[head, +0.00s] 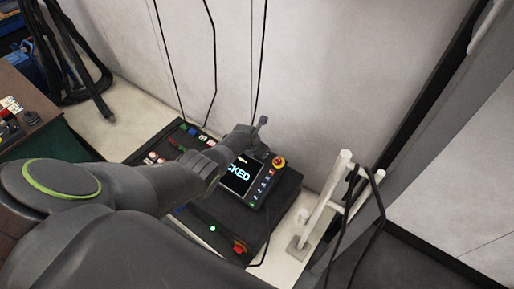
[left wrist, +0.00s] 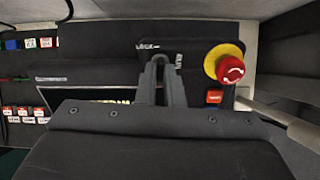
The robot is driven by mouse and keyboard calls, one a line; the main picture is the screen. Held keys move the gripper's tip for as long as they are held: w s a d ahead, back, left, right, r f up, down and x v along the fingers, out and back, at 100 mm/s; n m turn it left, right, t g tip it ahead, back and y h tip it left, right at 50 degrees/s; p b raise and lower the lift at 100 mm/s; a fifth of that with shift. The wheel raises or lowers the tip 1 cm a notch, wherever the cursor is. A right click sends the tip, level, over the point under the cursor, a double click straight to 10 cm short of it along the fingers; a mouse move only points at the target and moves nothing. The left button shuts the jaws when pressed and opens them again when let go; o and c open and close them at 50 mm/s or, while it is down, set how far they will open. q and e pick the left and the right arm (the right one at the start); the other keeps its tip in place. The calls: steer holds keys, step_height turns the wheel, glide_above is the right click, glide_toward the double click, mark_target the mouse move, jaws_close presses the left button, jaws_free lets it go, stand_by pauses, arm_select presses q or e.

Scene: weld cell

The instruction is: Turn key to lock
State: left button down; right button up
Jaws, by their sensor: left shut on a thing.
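The control panel (head: 229,219) stands on a pale bench, with a lit screen (head: 240,176) whose visible letters end in "CKED"; my arm covers the start of the word. My left gripper (head: 258,128) reaches over the panel's back edge, beside the screen. In the left wrist view its two fingers (left wrist: 162,78) are close together at the lock switch, below a "LOCK" label (left wrist: 147,46) and left of a second, sideways label. The gripper is shut on the key, which the fingers hide, so its angle cannot be told. My right gripper is not in view.
A red emergency stop on a yellow ring (left wrist: 230,68) and a red button (left wrist: 214,97) sit close right of the fingers. A white post frame (head: 334,190) with a black cable stands right of the panel. Cables hang along the wall behind.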

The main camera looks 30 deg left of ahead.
arm_select(q)
steer(key=shift+w+a+r+n, duration=0.15)
steer(key=shift+w+r+n, duration=0.2)
steer(key=shift+n, duration=0.25)
steer(key=c, duration=1.9)
jaws_free()
steer(key=o, duration=0.3)
steer(key=shift+f, duration=0.4)
steer(key=shift+o, duration=0.2)
steer(key=shift+s+r, duration=0.1)
steer(key=shift+s+r+p, duration=0.2)
steer(key=shift+r+p, duration=0.25)
steer(key=shift+p, duration=0.3)
steer(key=p+v, duration=0.8)
steer(key=v, duration=0.8)
